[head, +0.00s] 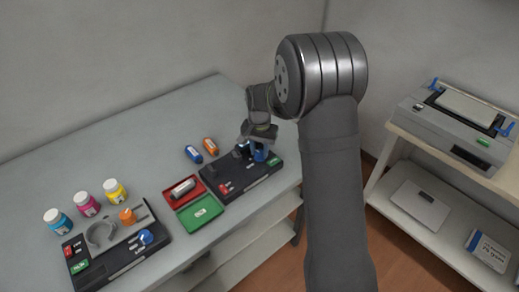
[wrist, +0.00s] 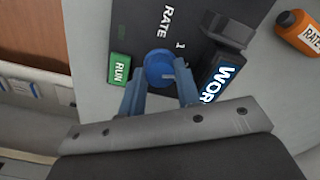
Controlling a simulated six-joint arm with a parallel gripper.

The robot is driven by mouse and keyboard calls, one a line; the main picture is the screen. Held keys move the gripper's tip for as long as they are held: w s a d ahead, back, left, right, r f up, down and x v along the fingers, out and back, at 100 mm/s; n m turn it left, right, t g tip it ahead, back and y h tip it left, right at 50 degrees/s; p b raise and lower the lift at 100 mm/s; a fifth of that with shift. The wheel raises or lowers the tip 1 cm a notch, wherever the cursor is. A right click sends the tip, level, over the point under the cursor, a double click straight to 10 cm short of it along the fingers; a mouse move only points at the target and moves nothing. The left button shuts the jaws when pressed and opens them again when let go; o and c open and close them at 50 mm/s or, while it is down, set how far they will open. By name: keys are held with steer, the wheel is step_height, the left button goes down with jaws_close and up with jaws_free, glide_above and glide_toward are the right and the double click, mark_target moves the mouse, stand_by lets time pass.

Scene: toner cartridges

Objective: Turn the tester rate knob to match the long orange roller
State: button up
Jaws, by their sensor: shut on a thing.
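My gripper (head: 258,146) is over the right part of the dark tester (head: 236,184). In the wrist view my gripper (wrist: 160,88) has its two blue fingers on either side of the round blue rate knob (wrist: 158,66), shut on it. The panel beside the knob reads "RATE" and "1"; the knob's pointer direction is hard to tell. An orange roller (head: 210,146) lies on the table behind the tester. It also shows in the wrist view (wrist: 299,32), with a white label that is partly cut off and seems to start with "RATE".
A blue roller (head: 193,154) lies left of the orange one. A red tray (head: 172,201) and a green tray (head: 217,212) sit left of the tester. Another dark device (head: 122,262) and several coloured bottles (head: 115,190) stand further left. A green RUN button (wrist: 120,68) is close to one finger.

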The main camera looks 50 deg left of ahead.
mark_target(260, 152)
steer(key=shift+n, duration=0.3)
steer(key=n, duration=0.4)
steer(key=shift+w+n, duration=0.1)
steer(key=shift+n, duration=2.1)
steer(key=o, duration=1)
steer(key=shift+r, duration=0.1)
step_height(260, 152, up, 17)
steer(key=shift+r, duration=0.2)
